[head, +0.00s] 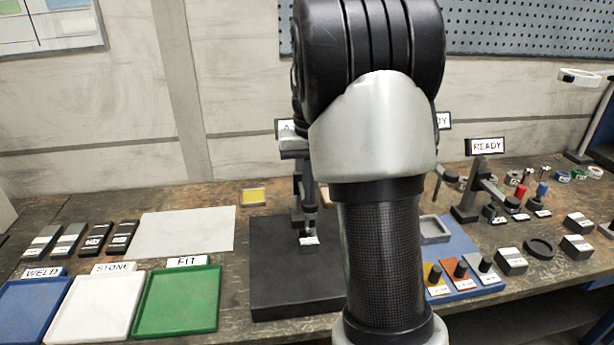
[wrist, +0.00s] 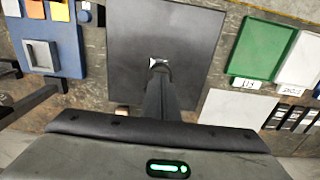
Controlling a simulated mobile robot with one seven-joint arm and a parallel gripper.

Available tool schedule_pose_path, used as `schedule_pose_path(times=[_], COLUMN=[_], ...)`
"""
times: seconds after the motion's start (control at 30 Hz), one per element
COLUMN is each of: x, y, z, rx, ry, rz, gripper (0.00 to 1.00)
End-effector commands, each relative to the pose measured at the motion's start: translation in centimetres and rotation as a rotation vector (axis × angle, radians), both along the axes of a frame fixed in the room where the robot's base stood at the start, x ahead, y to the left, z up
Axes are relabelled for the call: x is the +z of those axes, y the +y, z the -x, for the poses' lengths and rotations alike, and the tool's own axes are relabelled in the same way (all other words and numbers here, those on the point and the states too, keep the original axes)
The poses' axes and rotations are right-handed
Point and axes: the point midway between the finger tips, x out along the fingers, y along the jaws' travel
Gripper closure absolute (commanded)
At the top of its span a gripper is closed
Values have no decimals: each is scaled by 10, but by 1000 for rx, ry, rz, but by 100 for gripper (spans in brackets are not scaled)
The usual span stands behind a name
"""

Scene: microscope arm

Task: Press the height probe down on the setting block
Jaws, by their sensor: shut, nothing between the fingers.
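A black plate (head: 275,275) lies on the bench left of my arm. It fills the upper middle of the wrist view (wrist: 130,40). On it stands a small block with a pale label (head: 309,241), also in the wrist view (wrist: 157,62); I take it for the setting block. Dark upright parts (head: 298,190) rise above it, and I cannot clearly separate probe from gripper there. My gripper (wrist: 160,70) is shut, with its fingertips over or at the labelled block. Whether they touch the probe I cannot tell; the fingers cover part of it.
Blue, white and green trays (head: 178,302) stand at front left, with a pale sheet (head: 187,232) and dark labelled blocks behind. A blue board (head: 465,258) with knobs is right of the plate. A READY sign (head: 487,146) stands at right. The plate's front is clear.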

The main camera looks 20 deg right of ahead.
Motion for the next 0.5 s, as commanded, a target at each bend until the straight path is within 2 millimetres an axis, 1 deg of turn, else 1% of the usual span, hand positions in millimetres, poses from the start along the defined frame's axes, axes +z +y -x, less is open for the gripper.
schedule_pose_path(times=[0.03, 0.5], x=[8, 46], y=[0, 0], z=[1, 1], rx=[0, -1], ry=[4, 2], rz=[-1, -1], gripper=[100, 100])
